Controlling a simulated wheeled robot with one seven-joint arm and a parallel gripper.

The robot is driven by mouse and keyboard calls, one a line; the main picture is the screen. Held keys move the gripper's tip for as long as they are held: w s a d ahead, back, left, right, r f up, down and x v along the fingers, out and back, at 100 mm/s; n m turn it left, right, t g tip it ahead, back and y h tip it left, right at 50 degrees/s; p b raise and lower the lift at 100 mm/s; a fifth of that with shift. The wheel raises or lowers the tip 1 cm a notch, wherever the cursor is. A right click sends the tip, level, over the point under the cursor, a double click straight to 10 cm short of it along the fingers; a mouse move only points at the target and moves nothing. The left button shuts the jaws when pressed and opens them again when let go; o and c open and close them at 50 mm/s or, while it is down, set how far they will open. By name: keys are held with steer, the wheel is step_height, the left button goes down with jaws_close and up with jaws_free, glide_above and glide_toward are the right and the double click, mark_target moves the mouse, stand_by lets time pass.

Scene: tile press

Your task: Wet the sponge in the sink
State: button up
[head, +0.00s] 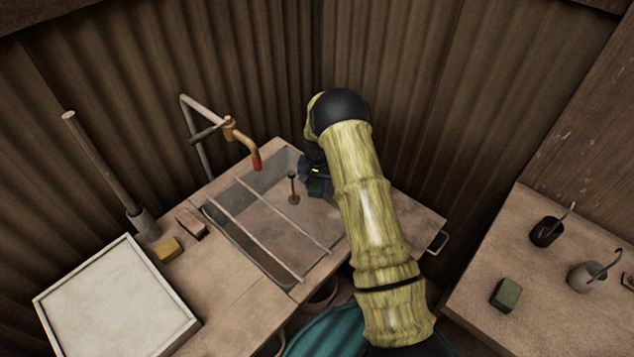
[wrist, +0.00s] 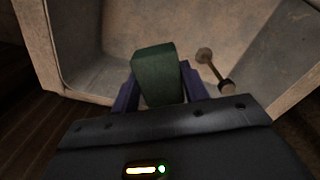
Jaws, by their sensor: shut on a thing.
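My gripper (head: 317,182) is over the right end of the sink (head: 232,243), under my bent arm. In the wrist view, my gripper (wrist: 158,88) is shut on a dark green block, which looks like the sponge (wrist: 154,66). The sponge sits between the two purple fingers. The sink's pale rim and walls (wrist: 47,55) surround it in that view. A tap (head: 250,150) with a red tip hangs over the back of the sink. No stream of water shows. I cannot tell whether the sponge touches the sink floor.
Two thin bars (head: 265,232) cross the sink. A knobbed stem (head: 293,190) stands in it near my gripper. A yellow block (head: 167,249), a brown block (head: 190,223) and a framed white board (head: 117,300) are left. Another green block (head: 506,295) and dark pot (head: 546,232) are right.

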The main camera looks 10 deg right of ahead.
mark_target(317, 184)
steer(key=shift+f+b, duration=4.9)
steer(key=shift+f, duration=2.85)
steer(key=shift+r+p, duration=5)
steer(key=shift+r, duration=3.4)
steer(key=shift+r+p, duration=1.2)
steer(key=shift+r, duration=0.8)
